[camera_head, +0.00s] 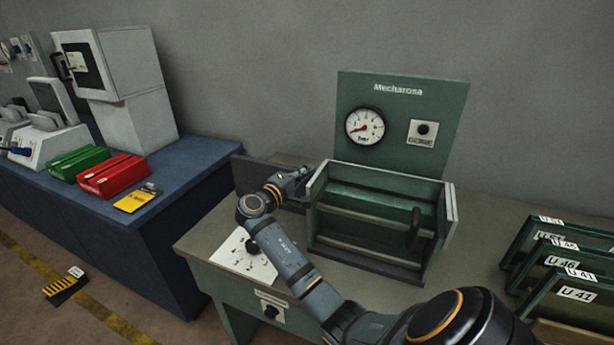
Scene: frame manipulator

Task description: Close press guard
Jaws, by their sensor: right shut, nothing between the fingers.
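The green press (420,130), labelled Mecharosa, stands on the workbench with a box-shaped front section (350,193) below its upright panel. Two horizontal bars (375,217) cross the front of this section, and a black upright handle (413,228) sits towards its right side. I cannot tell for sure which part is the guard or how far it is open. My right gripper (301,178) is shut and empty just outside the left wall of the box. I cannot tell if it touches the wall. My left gripper is not in view.
A spotted white sheet (242,256) lies on the bench (205,237) beside my forearm. Labelled green frames (560,270) stand at the right. A blue table (190,165) at the left holds red and green boxes.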

